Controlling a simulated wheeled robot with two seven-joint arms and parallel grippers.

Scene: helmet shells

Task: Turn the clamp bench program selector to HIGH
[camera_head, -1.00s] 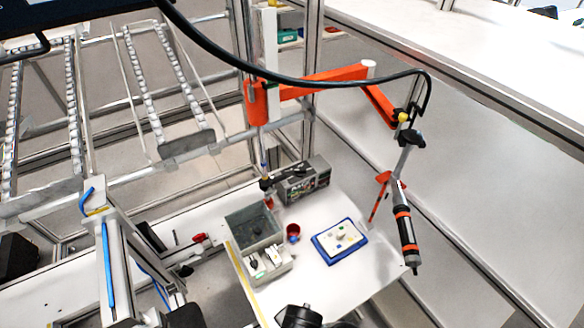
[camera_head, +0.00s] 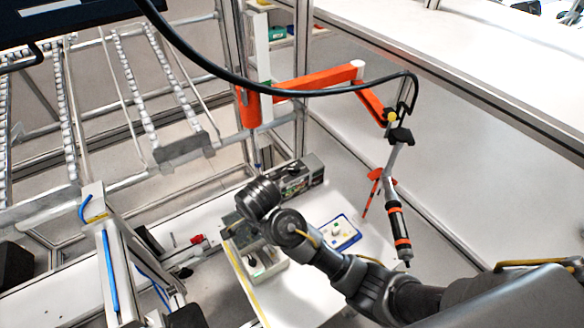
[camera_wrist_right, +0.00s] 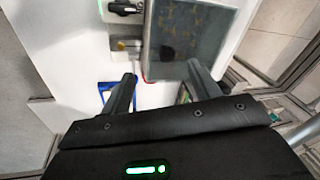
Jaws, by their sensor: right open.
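In the head view my right wrist covers the gripper and much of the bin area. My left gripper is not in view.
A blue-framed tray (camera_head: 353,242) lies right of my wrist. A screwdriver-like tool (camera_head: 399,228) hangs from an orange arm (camera_head: 318,78). Metal rails fill the left.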

